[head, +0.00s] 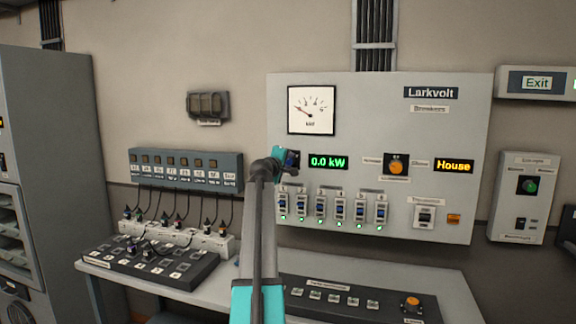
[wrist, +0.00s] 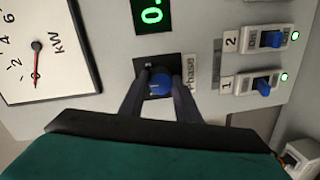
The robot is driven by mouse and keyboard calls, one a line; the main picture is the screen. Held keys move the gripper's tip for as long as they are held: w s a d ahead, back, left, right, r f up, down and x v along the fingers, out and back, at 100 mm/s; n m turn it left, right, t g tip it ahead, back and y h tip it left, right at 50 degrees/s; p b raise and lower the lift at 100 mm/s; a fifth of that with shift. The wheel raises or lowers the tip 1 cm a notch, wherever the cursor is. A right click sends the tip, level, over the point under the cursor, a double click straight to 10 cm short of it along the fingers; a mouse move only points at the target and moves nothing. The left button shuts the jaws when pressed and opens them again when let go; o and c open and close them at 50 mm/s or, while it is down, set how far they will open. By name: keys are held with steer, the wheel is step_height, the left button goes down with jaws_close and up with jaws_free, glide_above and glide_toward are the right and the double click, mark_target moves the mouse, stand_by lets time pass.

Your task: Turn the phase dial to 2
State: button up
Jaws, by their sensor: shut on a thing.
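The phase dial is a small blue knob (wrist: 160,84) on a dark square plate, with a "Phase" label (wrist: 189,72) beside it in the wrist view. My gripper (wrist: 160,88) has its two dark fingers on either side of the knob and is shut on it. In the head view my gripper (head: 288,160) is at the panel, left of the green 0.0 kW display (head: 328,162), and mostly covers the dial. The numbers around the dial are not readable, so its setting cannot be told.
The grey Larkvolt panel (head: 455,120) carries a kW meter (head: 311,110), a row of blue breaker switches (head: 321,207) below the dial, an orange knob (head: 396,165) and a "House" display (head: 453,166). A desk with fader consoles (head: 335,300) stands below.

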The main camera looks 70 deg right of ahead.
steer(key=shift+f, duration=0.1)
steer(key=o, duration=1)
steer(key=shift+o, duration=0.2)
steer(key=shift+a, duration=0.1)
steer(key=a+r+b, duration=0.1)
steer(key=a+b, duration=0.1)
steer(key=a, duration=1.1)
steer(key=shift+a+r, duration=0.15)
steer(key=shift+a, duration=0.15)
steer(key=shift+s, duration=0.1)
